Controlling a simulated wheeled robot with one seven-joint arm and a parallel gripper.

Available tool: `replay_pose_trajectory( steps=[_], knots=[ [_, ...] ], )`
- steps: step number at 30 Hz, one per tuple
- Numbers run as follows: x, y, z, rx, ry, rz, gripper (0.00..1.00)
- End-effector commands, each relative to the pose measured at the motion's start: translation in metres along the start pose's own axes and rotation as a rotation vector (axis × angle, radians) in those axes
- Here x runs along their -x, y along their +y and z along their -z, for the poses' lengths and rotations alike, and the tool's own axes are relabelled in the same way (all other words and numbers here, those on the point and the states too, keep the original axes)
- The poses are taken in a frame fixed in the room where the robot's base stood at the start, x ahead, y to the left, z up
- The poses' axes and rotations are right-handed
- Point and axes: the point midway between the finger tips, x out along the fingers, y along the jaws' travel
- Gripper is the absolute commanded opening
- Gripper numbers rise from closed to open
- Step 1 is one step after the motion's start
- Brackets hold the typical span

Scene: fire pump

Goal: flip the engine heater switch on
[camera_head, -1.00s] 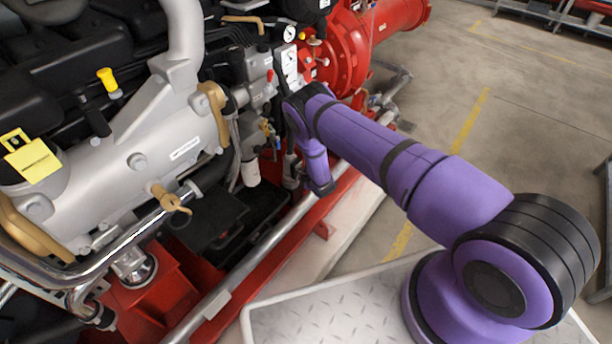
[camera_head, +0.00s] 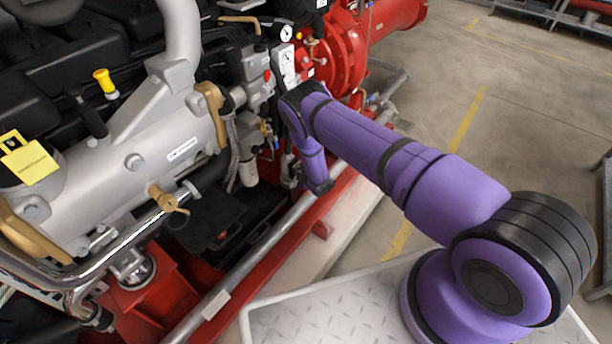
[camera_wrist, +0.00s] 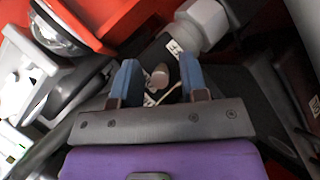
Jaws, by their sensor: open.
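My gripper (camera_wrist: 158,70) shows in the wrist view with its two blue fingers apart and nothing pinched between them. A small brownish-pink rounded knob (camera_wrist: 160,76) shows between the fingers, near small white labels; it may be the engine heater switch, but I cannot tell its position. I cannot tell whether a finger touches it. In the head view my purple arm reaches to the side of the engine (camera_head: 150,150), and my gripper is hidden there. I cannot make out the switch in the head view.
A pale fitting (camera_wrist: 203,20) on a dark hose stands just beyond the fingers. Red metal (camera_wrist: 100,20) lies at the upper left of the wrist view. A red pump (camera_head: 345,50) and a chrome pipe (camera_head: 250,260) flank my arm. Open floor (camera_head: 530,110) lies at the right.

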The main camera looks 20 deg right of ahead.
Motion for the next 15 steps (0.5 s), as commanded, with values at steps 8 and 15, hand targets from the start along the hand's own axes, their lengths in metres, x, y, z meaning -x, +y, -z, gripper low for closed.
replay_pose_trajectory(
  steps=[8,15],
  knots=[
    [0.035,0.0,0.001,0.001,-0.001,0.002,0.4],
    [0.077,0.0,0.0,0.001,-0.001,0.002,0.4]
  ],
)
